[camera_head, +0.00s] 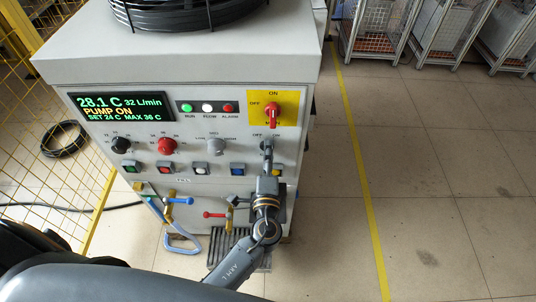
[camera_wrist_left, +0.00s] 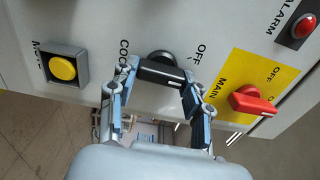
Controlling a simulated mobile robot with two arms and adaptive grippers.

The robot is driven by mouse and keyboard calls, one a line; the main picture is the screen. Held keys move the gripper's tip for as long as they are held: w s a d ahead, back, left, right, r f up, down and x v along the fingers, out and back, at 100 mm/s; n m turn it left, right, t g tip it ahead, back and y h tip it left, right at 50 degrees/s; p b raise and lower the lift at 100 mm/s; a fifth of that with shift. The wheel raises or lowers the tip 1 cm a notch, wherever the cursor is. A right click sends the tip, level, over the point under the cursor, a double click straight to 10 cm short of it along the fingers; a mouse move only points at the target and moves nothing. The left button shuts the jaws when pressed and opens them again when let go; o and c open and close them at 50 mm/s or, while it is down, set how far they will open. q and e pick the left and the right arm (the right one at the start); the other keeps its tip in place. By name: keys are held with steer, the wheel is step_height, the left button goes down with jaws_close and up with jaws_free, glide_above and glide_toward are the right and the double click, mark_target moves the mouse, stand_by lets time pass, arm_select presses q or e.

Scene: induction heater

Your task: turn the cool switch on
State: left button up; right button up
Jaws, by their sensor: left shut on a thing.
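The cool switch (camera_wrist_left: 162,56) is a dark round knob on the grey front panel, between the "COOL" and "OFF" lettering in the left wrist view. My left gripper (camera_wrist_left: 160,76) is right at it, shut on its handle. In the head view, my left gripper (camera_head: 267,145) reaches up to the panel's right side below the yellow main switch plate and hides most of the knob. The switch's exact setting cannot be read. My right gripper is not in view.
The red main switch (camera_head: 272,114) sits just above on its yellow plate (camera_head: 288,99). Other knobs, such as the red one (camera_head: 166,145), and several push buttons line the panel. The display (camera_head: 120,107) reads "PUMP ON". Floor to the right is clear.

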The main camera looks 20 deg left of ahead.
arm_select(q)
steer(key=shift+f+m, duration=0.1)
steer(key=shift+m, duration=0.4)
steer(key=o, duration=1.2)
steer(key=shift+c, duration=0.2)
steer(key=shift+s, duration=0.1)
steer(key=v, duration=1.2)
steer(key=shift+c, duration=0.4)
